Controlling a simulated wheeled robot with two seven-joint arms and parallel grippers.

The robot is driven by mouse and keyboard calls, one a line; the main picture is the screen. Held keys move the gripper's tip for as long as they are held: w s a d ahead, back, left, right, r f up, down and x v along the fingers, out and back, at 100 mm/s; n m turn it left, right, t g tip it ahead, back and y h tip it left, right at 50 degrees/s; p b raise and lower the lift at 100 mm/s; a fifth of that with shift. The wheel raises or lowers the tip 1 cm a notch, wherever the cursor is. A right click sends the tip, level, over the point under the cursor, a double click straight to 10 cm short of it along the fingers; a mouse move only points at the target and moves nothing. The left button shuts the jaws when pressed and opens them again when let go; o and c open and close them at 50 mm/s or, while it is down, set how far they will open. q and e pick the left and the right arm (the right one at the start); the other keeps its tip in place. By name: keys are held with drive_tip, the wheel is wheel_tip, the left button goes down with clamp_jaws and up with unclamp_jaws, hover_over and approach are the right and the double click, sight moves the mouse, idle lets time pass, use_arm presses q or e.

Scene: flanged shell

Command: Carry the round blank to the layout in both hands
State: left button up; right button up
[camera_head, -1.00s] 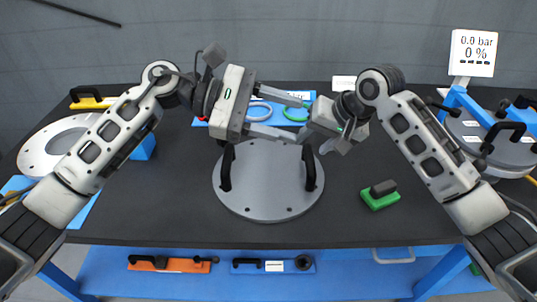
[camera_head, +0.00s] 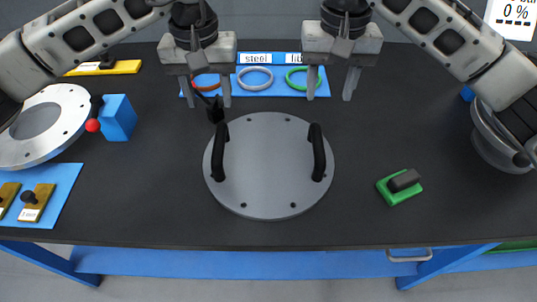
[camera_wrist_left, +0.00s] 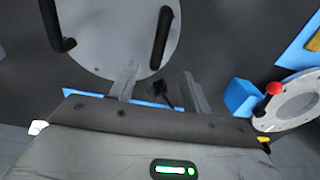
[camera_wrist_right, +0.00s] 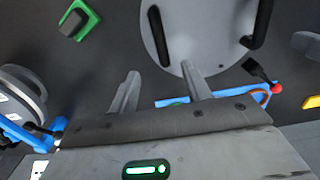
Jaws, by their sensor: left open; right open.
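The round blank (camera_head: 268,185) is a grey disc with small holes and two black upright handles, lying flat on the dark table. Its left handle (camera_head: 219,152) and right handle (camera_head: 319,152) stand apart on its top. My left gripper (camera_head: 210,104) is open and empty, behind the left handle. My right gripper (camera_head: 330,96) is open and empty, behind the right handle. The blank also shows in the left wrist view (camera_wrist_left: 110,40) and the right wrist view (camera_wrist_right: 200,35), beyond the open fingers. I cannot make out which thing is the layout.
A blue mat (camera_head: 283,90) with coloured rings lies behind the blank. A flanged ring (camera_head: 38,128) and a blue block (camera_head: 118,117) with a red-knobbed lever are at left. A green block with a dark grip (camera_head: 399,187) is at right. The table front is clear.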

sight(219, 138)
use_arm(q)
wheel_tip(219, 138, down, 14)
drive_tip(key=shift+f, duration=0.2)
use_arm(e)
wheel_tip(219, 138, down, 14)
drive_tip(key=shift+f, duration=0.25)
use_arm(q)
clamp_jaws()
use_arm(e)
clamp_jaws()
drive_tip(key=shift+w+r, duration=0.1)
idle(0.3)
use_arm(q)
drive_tip(key=shift+w+r, duration=0.25)
drive_tip(key=shift+r, duration=0.05)
use_arm(e)
drive_tip(key=shift+w+r, duration=0.15)
drive_tip(key=shift+r, duration=0.1)
